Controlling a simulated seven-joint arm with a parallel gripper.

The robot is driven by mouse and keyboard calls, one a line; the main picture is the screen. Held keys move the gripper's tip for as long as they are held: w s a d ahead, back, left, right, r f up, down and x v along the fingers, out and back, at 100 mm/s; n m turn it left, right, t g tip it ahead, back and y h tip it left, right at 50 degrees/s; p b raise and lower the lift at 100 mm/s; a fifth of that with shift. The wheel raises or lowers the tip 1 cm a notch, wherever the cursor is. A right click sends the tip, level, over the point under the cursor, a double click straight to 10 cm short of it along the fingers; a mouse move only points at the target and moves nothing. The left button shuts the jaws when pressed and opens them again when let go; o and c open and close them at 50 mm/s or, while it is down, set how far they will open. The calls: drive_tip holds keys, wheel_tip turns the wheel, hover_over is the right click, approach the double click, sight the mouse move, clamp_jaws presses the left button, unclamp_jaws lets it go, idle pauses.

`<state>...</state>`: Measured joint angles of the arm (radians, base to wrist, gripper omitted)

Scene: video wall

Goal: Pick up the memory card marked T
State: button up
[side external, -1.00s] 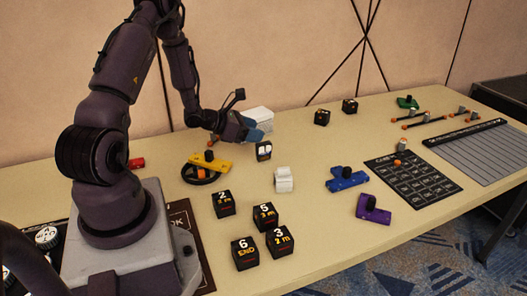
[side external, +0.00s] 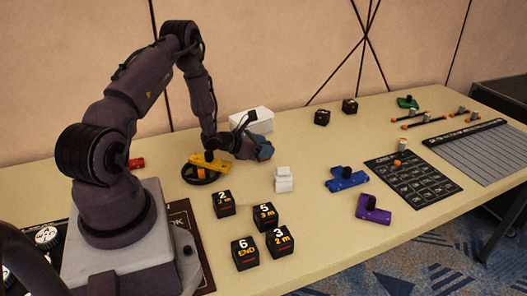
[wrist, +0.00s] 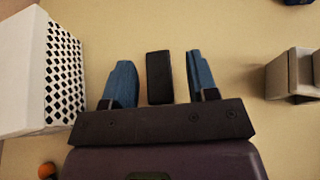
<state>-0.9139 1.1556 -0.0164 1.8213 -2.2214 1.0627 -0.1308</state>
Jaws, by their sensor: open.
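My gripper (side external: 264,151) is low over the middle of the table in the side view, with its blue fingers apart. In the wrist view my gripper (wrist: 161,82) is open, with a small black upright block (wrist: 159,77) between its two fingers. Gaps show on both sides, so neither finger touches it. This block may be the memory card, but no T can be read on it now. In the side view my gripper hides it.
A white box (side external: 250,121) stands close behind my gripper, and it is at the left in the wrist view (wrist: 30,75). A white stepped piece (side external: 284,180) is to the right front. Black numbered cubes (side external: 265,216) stand in front. A yellow part (side external: 208,162) is to the left.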

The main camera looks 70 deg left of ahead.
drive_tip(key=shift+w+f, duration=0.2)
drive_tip(key=shift+w, duration=0.35)
clamp_jaws()
drive_tip(key=shift+r, duration=0.1)
